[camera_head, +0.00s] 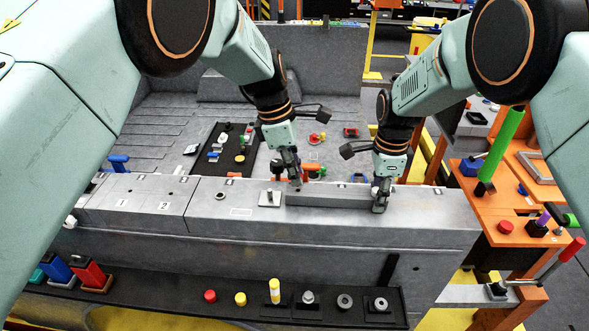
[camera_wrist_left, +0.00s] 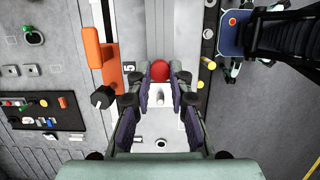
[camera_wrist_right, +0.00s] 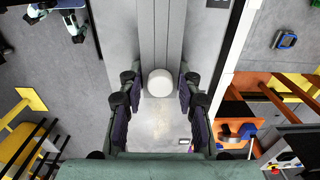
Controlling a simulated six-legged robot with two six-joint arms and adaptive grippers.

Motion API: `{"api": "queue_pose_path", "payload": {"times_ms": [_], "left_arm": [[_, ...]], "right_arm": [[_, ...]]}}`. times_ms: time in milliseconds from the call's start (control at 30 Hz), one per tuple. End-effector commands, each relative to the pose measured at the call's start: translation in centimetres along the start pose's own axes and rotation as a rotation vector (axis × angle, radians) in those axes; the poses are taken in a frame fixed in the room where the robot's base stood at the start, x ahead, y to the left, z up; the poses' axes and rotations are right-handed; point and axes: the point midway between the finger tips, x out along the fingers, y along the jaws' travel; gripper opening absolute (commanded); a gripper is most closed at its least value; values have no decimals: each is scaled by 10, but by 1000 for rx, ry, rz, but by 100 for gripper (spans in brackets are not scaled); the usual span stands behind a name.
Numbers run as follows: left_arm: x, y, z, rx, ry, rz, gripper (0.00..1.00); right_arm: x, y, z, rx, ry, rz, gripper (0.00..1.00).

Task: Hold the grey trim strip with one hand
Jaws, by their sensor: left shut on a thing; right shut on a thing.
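The grey trim strip (camera_head: 330,198) is a long bar lying along the top of the grey side wall; I cannot tell whether it touches the wall all along. It also shows in the left wrist view (camera_wrist_left: 159,30) and the right wrist view (camera_wrist_right: 154,35). My left gripper (camera_head: 295,183) is shut at the strip's left end, where a red ball (camera_wrist_left: 160,71) sits between the fingers. My right gripper (camera_head: 380,203) is shut at the right end, with a white ball (camera_wrist_right: 159,83) between the fingers. The fingers partly hide both ends.
A metal plate with a peg (camera_head: 269,198) stands on the wall just left of the strip. A black panel (camera_head: 228,150) with small parts lies behind. An orange stand (camera_head: 506,225) with a green rod (camera_head: 502,145) is at right. A black shelf (camera_head: 240,303) holds several small parts in front.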

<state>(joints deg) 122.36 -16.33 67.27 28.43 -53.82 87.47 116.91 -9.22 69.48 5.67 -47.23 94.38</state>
Motion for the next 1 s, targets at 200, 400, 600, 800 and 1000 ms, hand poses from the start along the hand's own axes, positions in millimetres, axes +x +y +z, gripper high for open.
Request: {"api": "queue_pose_path", "payload": {"times_ms": [200, 400, 600, 800, 1000], "left_arm": [[-2, 0, 0, 0, 0, 0, 0], [-3, 0, 1, 0, 0, 0, 0], [-10, 0, 2, 0, 0, 1, 0], [-18, 0, 4, 0, 0, 1, 0], [-26, 0, 7, 0, 0, 1, 0]], "right_arm": [[5, 5, 0, 1, 0, 14, 0], [5, 5, 0, 1, 0, 14, 0], [5, 4, 0, 1, 0, 14, 0], [5, 4, 0, 1, 0, 14, 0], [5, 4, 0, 1, 0, 13, 0]]}}
